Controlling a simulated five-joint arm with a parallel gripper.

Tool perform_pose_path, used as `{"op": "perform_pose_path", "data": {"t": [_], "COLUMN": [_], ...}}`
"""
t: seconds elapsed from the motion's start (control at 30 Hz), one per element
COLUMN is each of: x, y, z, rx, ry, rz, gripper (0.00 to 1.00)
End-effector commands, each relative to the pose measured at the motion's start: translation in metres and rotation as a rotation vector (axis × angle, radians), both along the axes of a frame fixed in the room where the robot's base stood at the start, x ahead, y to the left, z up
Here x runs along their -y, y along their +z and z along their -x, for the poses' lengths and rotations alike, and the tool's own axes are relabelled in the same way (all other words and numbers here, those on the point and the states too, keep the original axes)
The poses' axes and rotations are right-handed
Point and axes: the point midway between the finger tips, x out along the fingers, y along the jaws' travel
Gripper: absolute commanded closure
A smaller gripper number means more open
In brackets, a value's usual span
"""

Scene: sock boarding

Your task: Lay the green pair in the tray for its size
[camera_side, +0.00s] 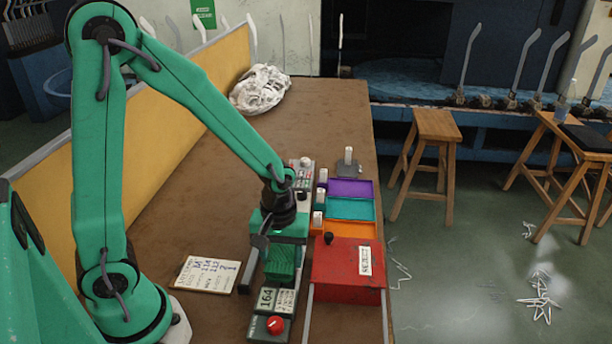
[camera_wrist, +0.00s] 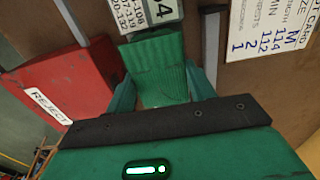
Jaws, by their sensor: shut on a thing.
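The green pair (camera_side: 281,262) is a ribbed, folded bundle. My gripper (camera_side: 280,256) is shut on it, above the bench near the device with the 164 display. In the wrist view the pair (camera_wrist: 156,62) sits between my two green fingers (camera_wrist: 160,86); its underside is hidden. Three shallow trays lie beyond the red box: purple (camera_side: 350,188), teal (camera_side: 349,208) and orange (camera_side: 350,229). The orange one is partly hidden behind the red box. Any size marks on the trays are too small to read.
The red REJECT box (camera_side: 340,268) stands right of my gripper. The display device (camera_side: 268,300) with a red knob is in front. A handwritten lot card (camera_side: 207,274) reading M, 114, 112 lies left.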

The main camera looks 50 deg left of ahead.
Motion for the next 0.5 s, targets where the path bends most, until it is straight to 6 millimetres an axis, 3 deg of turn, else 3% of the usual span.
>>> {"op": "perform_pose_path", "data": {"t": [0.27,0.5], "x": [0.000,0.000], "y": [-0.006,-0.028], "z": [0.000,0.000], "rx": [-0.001,-0.002], "ry": [0.000,0.000], "rz": [0.000,-0.001], "gripper": [0.69,0.69]}}
